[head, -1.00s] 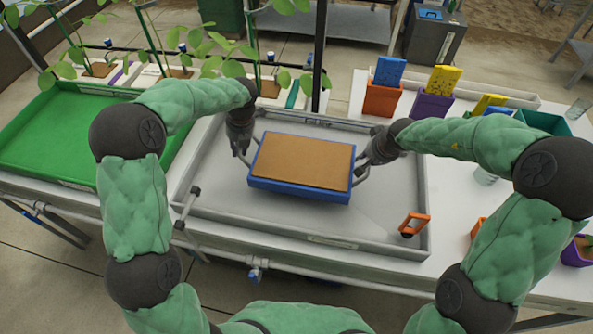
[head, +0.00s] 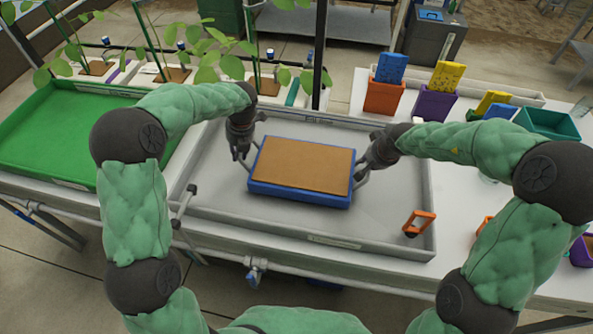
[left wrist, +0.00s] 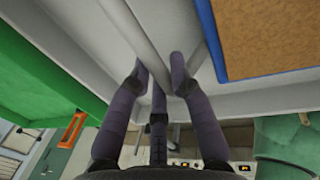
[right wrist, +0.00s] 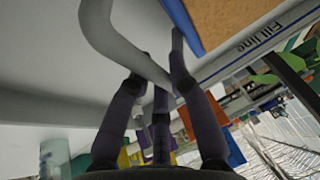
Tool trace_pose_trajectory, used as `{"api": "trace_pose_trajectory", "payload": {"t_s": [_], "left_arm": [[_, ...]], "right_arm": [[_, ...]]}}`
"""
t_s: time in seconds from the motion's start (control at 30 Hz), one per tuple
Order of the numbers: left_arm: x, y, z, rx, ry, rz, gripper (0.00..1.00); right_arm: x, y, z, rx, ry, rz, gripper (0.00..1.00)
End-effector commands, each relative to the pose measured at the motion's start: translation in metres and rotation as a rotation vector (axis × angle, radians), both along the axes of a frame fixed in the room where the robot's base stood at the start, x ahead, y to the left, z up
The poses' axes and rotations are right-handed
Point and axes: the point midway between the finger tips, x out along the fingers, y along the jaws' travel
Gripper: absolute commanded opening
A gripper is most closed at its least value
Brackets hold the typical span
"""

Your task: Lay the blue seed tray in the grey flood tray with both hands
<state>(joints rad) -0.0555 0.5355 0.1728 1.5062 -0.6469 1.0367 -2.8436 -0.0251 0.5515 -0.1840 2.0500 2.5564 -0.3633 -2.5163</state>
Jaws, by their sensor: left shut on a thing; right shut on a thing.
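The blue seed tray (head: 300,193), filled with brown soil, is level over the middle of the grey flood tray (head: 330,221), inside its walls. I cannot tell whether its underside touches the flood tray floor. My left gripper (head: 244,152) is shut on the grey handle at the seed tray's left side; the left wrist view shows the handle (left wrist: 205,40) between the fingers. My right gripper (head: 361,176) is shut on the right handle, whose grey bar (right wrist: 105,35) crosses the fingers in the right wrist view.
An orange clip-like part (head: 418,223) sits at the flood tray's front right corner. A green tray (head: 75,135) stands to the left. Orange (head: 383,97) and purple (head: 435,104) pots stand behind right. Potted plants (head: 175,72) line the back left.

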Motion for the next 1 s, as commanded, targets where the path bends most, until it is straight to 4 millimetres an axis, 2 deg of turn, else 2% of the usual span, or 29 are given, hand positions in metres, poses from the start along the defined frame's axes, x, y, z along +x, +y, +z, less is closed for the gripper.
{"api": "trace_pose_trajectory", "payload": {"t_s": [0.37, 0.4, 0.43, 0.47, 0.83, 1.0], "left_arm": [[0.001, 0.0, -0.015, 0.0, -0.003, 0.0, 0.0], [0.0, 0.0, -0.014, 0.0, 0.0, 0.0, 0.32], [0.0, 0.0, -0.014, 0.0, 0.0, 0.0, 0.4], [0.0, 0.0, -0.014, 0.0, 0.0, 0.0, 0.44], [0.0, -0.001, -0.011, 0.0, -0.001, 0.0, 0.44], [0.001, -0.004, 0.007, 0.0, -0.005, -0.001, 0.44]], "right_arm": [[0.001, 0.0, -0.015, 0.0, -0.004, 0.001, 0.0], [0.0, 0.0, -0.015, 0.0, 0.0, 0.001, 0.32], [0.0, 0.0, -0.014, 0.0, 0.0, 0.001, 0.4], [0.0, 0.0, -0.014, 0.0, 0.0, 0.001, 0.44], [0.0, 0.0, -0.014, 0.0, 0.0, 0.0, 0.44], [0.0, 0.0, -0.014, 0.0, 0.0, 0.0, 0.44]]}}
